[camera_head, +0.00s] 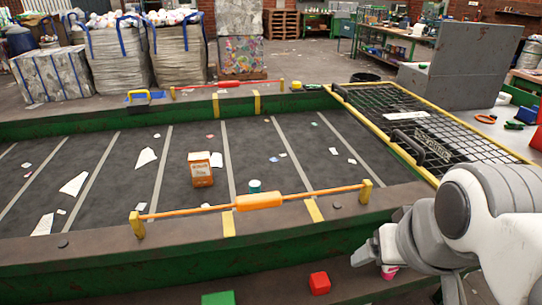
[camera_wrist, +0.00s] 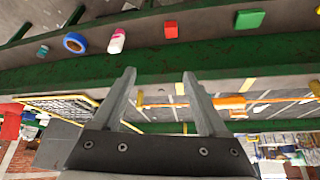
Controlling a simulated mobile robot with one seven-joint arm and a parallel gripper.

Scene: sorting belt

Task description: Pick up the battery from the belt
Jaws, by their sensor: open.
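A small upright cylinder with a teal top (camera_head: 255,186) stands on the dark belt (camera_head: 110,190), just behind the orange bar. It may be the battery, but it is too small to tell. An orange carton (camera_head: 200,174) with a white flap stands to its left on the belt. My gripper (camera_head: 370,250) is at the lower right in the head view, on the near side of the belt's edge and well apart from the cylinder. In the wrist view my gripper (camera_wrist: 160,76) has its two fingers spread with nothing between them.
An orange and yellow bar (camera_head: 258,201) runs along the belt's near edge. A yellow-framed mesh guard (camera_head: 428,128) covers the right end. A red block (camera_head: 319,283), a green block (camera_head: 218,298) and a pink-and-white item (camera_head: 389,271) sit on the front ledge. Paper scraps litter the belt.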

